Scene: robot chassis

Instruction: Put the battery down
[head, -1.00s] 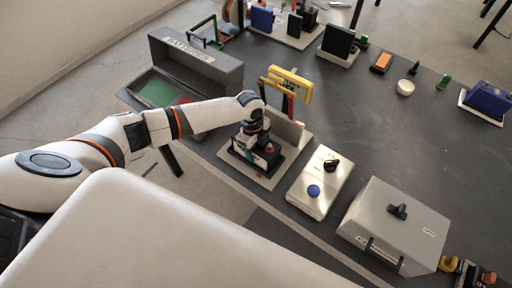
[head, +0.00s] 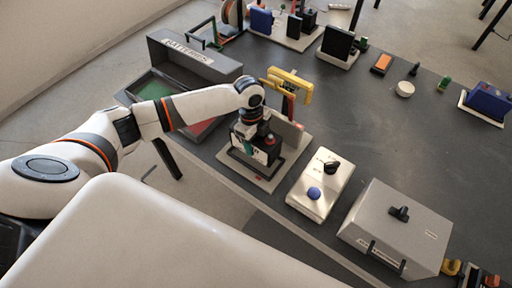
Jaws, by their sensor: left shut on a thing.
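The battery (head: 266,152) is a dark block with a red knob on top, over the grey base plate (head: 288,163) of a stand near the table's front edge. My left gripper (head: 249,138) is shut on the battery from above; its fingers are partly hidden by the wrist and are hard to make out. I cannot tell whether the battery's underside touches the stand. My right gripper is not in view.
A grey bin labelled BATTERIES (head: 190,58) with green and red floor areas lies left. A yellow-topped tool (head: 291,85) stands behind the battery. A silver panel with a blue button (head: 320,185) and a grey box (head: 395,228) are right. The table's middle is clear.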

